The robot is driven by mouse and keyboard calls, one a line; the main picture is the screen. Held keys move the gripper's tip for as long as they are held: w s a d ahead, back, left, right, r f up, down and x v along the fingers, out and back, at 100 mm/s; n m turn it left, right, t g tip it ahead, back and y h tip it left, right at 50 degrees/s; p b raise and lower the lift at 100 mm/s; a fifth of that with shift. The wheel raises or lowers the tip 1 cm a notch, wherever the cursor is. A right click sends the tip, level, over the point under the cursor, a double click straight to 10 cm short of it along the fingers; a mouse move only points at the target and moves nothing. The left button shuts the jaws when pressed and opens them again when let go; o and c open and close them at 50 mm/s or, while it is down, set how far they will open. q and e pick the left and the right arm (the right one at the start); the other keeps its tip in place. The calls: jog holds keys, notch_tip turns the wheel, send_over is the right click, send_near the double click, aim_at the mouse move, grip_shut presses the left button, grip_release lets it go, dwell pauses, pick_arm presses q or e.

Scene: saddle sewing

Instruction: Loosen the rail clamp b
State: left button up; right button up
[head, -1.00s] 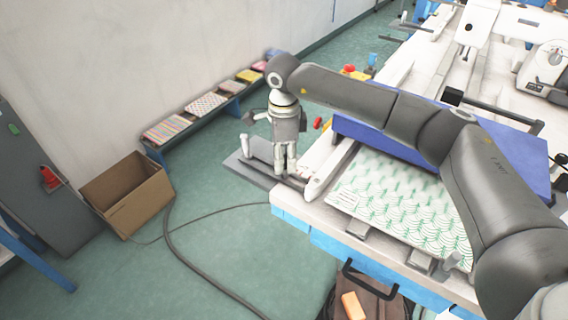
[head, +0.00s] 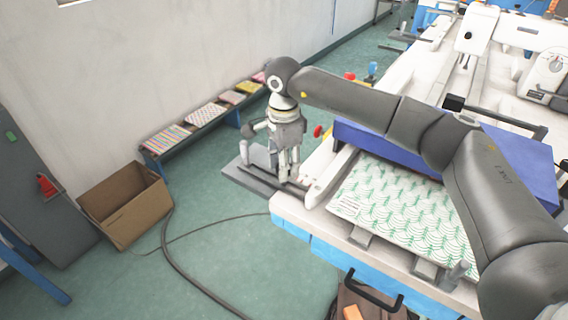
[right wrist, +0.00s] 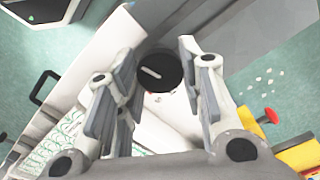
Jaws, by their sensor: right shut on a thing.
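My right gripper (head: 288,166) points down at the near left corner of the sewing table, beside a grey plate (head: 236,170) that juts out there. In the right wrist view its two fingers (right wrist: 160,85) stand on either side of a round black knob (right wrist: 150,72) with a white line, which I take to be the knob of rail clamp b. The gripper is shut on this knob. In the head view the fingers hide the knob. My left gripper is not in view.
A cardboard box (head: 130,212) stands on the floor at left, near a cable (head: 172,262). A low bench (head: 222,118) holds several patterned pads.

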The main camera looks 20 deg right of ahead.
jog(key=o, duration=1.1)
jog(key=shift+c, duration=0.2)
notch_tip(320, 180, up, 12)
